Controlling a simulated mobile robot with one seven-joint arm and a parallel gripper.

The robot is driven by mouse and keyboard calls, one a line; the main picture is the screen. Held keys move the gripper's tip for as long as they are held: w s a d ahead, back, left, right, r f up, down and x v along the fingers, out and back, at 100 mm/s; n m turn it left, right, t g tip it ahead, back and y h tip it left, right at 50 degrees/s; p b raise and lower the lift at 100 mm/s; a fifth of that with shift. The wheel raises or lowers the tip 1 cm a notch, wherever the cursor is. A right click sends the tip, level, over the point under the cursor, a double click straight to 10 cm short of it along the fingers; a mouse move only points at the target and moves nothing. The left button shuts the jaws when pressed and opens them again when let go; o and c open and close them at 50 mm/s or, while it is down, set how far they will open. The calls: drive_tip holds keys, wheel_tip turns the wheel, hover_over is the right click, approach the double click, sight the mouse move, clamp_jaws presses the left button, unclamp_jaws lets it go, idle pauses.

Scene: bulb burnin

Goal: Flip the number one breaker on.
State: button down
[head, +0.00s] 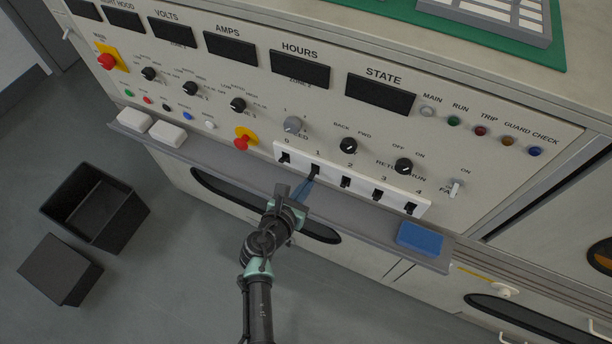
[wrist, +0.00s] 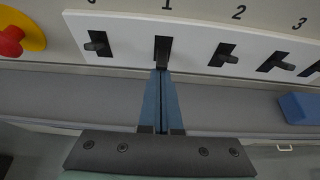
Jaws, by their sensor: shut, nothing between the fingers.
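The white breaker strip (head: 360,184) runs along the lower panel with black levers numbered 0 to 4. The number one breaker (head: 315,169) is the second from the left, under the printed 1. In the wrist view its lever (wrist: 162,52) points toward me and down, with its dark slot showing above. My gripper (head: 307,181) is shut and empty, its blue fingertips (wrist: 161,74) at the end of this lever, touching it or very close. The number 0 lever (wrist: 97,42) sticks out sideways to the left. The number two lever (wrist: 221,55) stands to the right.
A grey ledge (head: 225,167) runs below the strip. A blue block (head: 420,238) and white blocks (head: 167,135) lie on it. A red knob on a yellow plate (head: 244,141) is left of the strip. Black bins (head: 95,207) stand on the floor.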

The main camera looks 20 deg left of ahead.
sight(313, 171)
drive_tip(key=shift+r+g+p, duration=0.4)
drive_tip(key=shift+r+p, duration=0.2)
drive_tip(key=shift+p, duration=0.9)
drive_tip(key=shift+r+p, duration=0.15)
drive_tip(key=shift+p, duration=0.2)
drive_tip(key=shift+f, duration=0.2)
drive_tip(key=shift+r+p, duration=0.65)
drive_tip(key=shift+r, duration=0.15)
drive_tip(key=shift+w+r, duration=0.1)
drive_tip(key=shift+r, duration=0.05)
